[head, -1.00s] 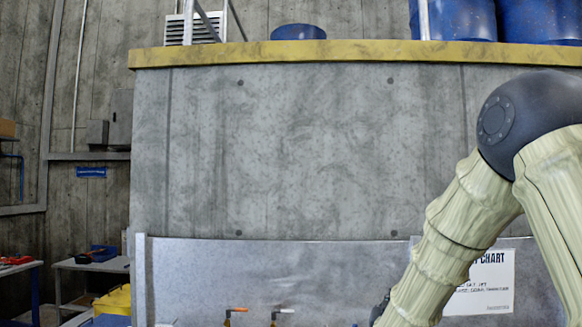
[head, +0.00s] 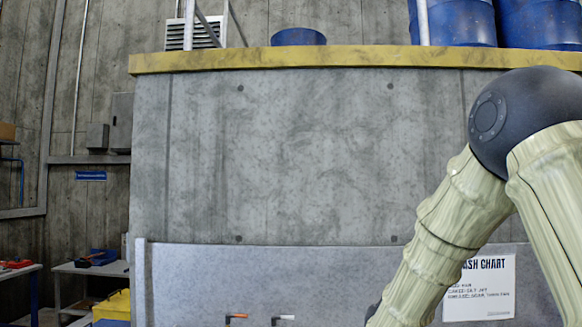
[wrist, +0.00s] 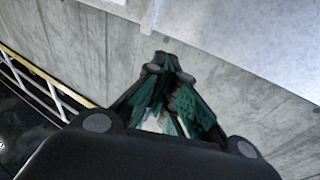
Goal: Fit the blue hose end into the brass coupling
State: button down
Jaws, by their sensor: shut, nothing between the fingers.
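My gripper (wrist: 168,68) shows in the wrist view with its dark fingers drawn together at the tips, shut and empty. Green pads line the insides of the fingers. Bare concrete and a pale ledge lie beyond it. In the head view my arm comes down on the right, and the gripper is below the picture. I cannot make out the blue hose end or the brass coupling in either view. An orange-tipped lever (head: 237,316) and a white-tipped lever (head: 285,317) show at the bottom edge of the head view; what is below them is cut off.
A concrete wall (head: 300,150) with a yellow top edge (head: 350,57) stands ahead, with a grey panel (head: 190,275) below. A wash chart (head: 480,285) hangs behind my arm. At left are a side table (head: 90,268) and a yellow bin (head: 112,305). A yellow railing (wrist: 45,75) shows in the wrist view.

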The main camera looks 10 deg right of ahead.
jog(key=a+r+m+g+h+p, duration=0.1)
jog(key=a+r+h+p, duration=0.1)
jog(key=r, duration=0.6)
jog(key=shift+s+a+r+m+p, duration=0.2)
jog(key=shift+s+a+m+p, duration=0.25)
jog(key=shift+a, duration=0.3)
dwell(2.5)
jog(key=a+r+m+g+h, duration=0.1)
jog(key=a+r+h, duration=0.1)
jog(key=r, duration=0.6)
jog(key=shift+s+a+m+g, duration=0.35)
jog(key=shift+s+a+g, duration=0.05)
jog(key=shift+a, duration=0.3)
dwell(2.6)
